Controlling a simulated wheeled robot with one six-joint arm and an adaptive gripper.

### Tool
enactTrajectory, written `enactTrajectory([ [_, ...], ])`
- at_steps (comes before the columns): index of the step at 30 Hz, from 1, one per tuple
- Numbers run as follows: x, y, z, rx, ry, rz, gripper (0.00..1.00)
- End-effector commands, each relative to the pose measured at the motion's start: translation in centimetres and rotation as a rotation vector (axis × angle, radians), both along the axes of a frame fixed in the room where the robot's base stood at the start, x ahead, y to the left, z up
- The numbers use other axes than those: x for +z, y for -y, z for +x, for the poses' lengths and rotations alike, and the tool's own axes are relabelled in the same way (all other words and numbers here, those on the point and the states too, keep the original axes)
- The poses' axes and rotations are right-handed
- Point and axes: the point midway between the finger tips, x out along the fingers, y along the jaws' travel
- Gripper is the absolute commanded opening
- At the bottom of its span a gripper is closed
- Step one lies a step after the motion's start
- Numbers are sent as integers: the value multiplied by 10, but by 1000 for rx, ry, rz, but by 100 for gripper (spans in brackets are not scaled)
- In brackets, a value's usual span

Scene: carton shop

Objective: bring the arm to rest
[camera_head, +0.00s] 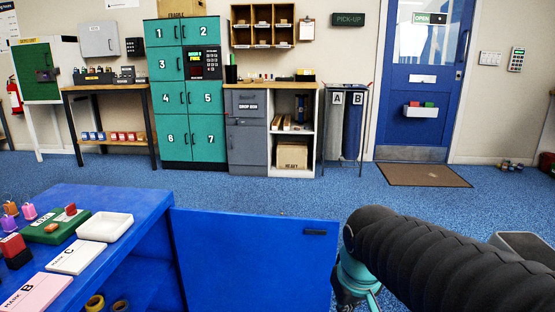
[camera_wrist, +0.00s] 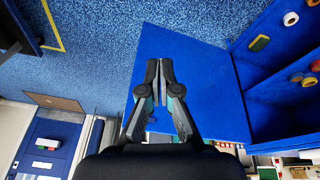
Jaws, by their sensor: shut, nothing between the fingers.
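My gripper (camera_wrist: 159,72) shows in the wrist view with its two fingers closed together and nothing between them. It points toward the blue door panel (camera_wrist: 200,65) of the blue cabinet; I cannot tell whether it touches the panel. In the head view my dark, ribbed arm (camera_head: 430,260) reaches in from the lower right, and the gripper end is mostly hidden behind it, beside the right edge of the open door panel (camera_head: 255,265).
The blue cabinet top (camera_head: 120,200) at left holds a white tray (camera_head: 105,227), a green tray (camera_head: 55,228), a pink card (camera_head: 38,292) and a white card (camera_head: 74,257). A grey bin (camera_head: 525,245) stands at right. Blue floor (camera_head: 290,195) is clear toward the teal lockers (camera_head: 190,100).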

Motion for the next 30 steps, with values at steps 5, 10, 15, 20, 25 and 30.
enactTrajectory([
  [5, -10, 13, -55, -161, 51, 75, 0],
  [10, -11, 23, -87, -197, 107, 91, 0],
  [15, 2, 29, -95, -216, 170, 96, 0],
  [20, 5, 32, -96, -227, 182, 96, 0],
  [25, 5, 31, -96, -226, 181, 96, 0],
  [30, 5, 31, -96, -226, 181, 96, 0],
])
